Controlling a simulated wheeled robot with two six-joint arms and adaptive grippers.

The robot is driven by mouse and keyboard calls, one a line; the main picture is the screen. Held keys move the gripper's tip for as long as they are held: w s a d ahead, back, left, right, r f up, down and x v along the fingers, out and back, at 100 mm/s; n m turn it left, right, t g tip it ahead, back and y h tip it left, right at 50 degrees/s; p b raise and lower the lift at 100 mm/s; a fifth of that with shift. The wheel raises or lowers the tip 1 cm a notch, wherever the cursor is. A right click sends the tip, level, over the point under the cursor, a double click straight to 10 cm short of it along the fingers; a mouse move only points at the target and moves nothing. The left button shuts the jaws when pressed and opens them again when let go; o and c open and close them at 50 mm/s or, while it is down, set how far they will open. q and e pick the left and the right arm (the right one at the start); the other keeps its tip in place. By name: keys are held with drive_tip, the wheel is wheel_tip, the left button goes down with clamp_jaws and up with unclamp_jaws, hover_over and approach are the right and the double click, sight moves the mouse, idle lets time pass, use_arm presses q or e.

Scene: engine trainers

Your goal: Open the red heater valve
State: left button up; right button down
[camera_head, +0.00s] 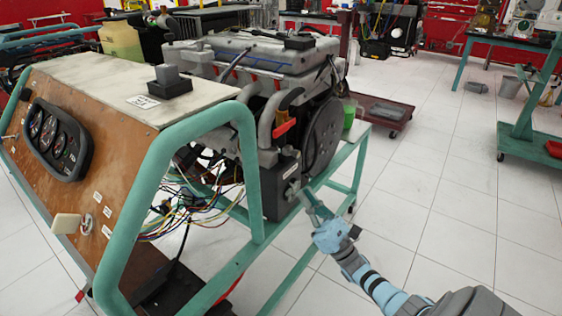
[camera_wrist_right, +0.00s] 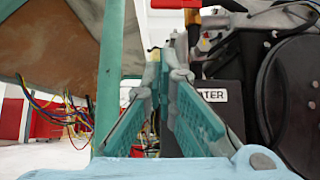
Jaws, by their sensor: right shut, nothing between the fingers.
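The red heater valve handle (camera_head: 284,127) sits on the front of the engine (camera_head: 262,55), above a dark box (camera_head: 283,178). In the right wrist view, a red piece (camera_wrist_right: 176,4) at the top edge looks like the same handle, mostly cut off. There the box bears a white label (camera_wrist_right: 212,95) ending in "TER", partly hidden by a finger. My right gripper (camera_head: 304,194) is shut and empty, beside the box and below the red handle, apart from the handle. Its fingers (camera_wrist_right: 164,75) meet in the right wrist view. My left gripper is not in view.
The green frame (camera_head: 246,150) of the engine stand and loose colored wires (camera_head: 190,205) lie left of my right gripper. A large black pulley (camera_head: 324,138) is close above it. Open tiled floor (camera_head: 440,200) lies to the right.

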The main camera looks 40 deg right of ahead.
sight(285, 127)
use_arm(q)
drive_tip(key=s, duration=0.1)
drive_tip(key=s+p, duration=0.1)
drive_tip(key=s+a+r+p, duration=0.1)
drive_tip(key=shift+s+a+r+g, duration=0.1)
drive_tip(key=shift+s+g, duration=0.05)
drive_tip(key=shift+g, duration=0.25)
use_arm(e)
drive_tip(key=x, duration=0.4)
drive_tip(key=s+r+x, duration=0.1)
drive_tip(key=x, duration=0.3)
drive_tip(key=r+x, duration=0.1)
drive_tip(key=x, duration=0.4)
drive_tip(key=shift+s+d+f, duration=0.1)
drive_tip(key=shift+s+d, duration=0.2)
drive_tip(key=shift+s, duration=0.15)
